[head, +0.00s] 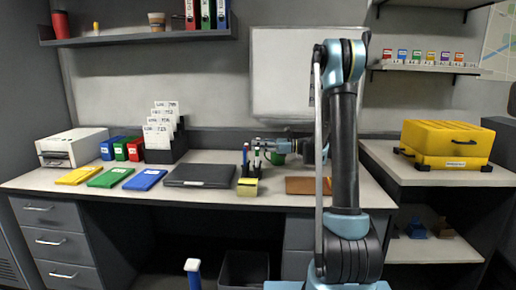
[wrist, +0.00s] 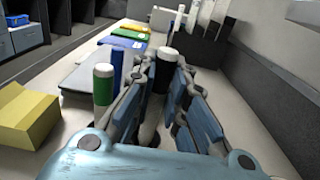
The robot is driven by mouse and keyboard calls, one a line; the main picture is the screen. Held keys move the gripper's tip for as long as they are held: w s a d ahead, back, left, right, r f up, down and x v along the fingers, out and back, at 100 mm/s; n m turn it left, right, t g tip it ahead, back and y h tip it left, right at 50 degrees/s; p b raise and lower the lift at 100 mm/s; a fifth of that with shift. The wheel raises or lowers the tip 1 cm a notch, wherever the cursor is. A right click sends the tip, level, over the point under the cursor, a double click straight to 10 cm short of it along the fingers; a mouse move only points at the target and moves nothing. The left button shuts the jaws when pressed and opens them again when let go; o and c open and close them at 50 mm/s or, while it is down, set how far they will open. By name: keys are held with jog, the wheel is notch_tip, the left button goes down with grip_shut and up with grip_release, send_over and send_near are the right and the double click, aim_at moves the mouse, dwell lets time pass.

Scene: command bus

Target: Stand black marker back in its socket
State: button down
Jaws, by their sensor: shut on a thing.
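In the head view my gripper (head: 262,146) is at the desk's pen holder (head: 250,170), small and partly overlapping the pens. A green-topped marker (wrist: 103,84) and a blue marker (wrist: 117,66) stand just left of my fingers in the wrist view. The black marker's lower end and its socket are hidden, so I cannot tell whether it is in the socket.
A yellow block (head: 247,187) is in front of the holder. A closed dark laptop (head: 200,174) lies to the left, with blue (head: 145,179), green (head: 110,176) and yellow (head: 78,175) folders beyond. A brown pad (head: 300,185) lies right. A card rack (head: 178,145) stands at the back.

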jog(key=shift+f, duration=0.75)
jog(key=c, duration=1.5)
grip_release()
jog(key=d, duration=1.2)
jog(key=shift+s+f, duration=0.1)
jog(key=shift+s, duration=0.1)
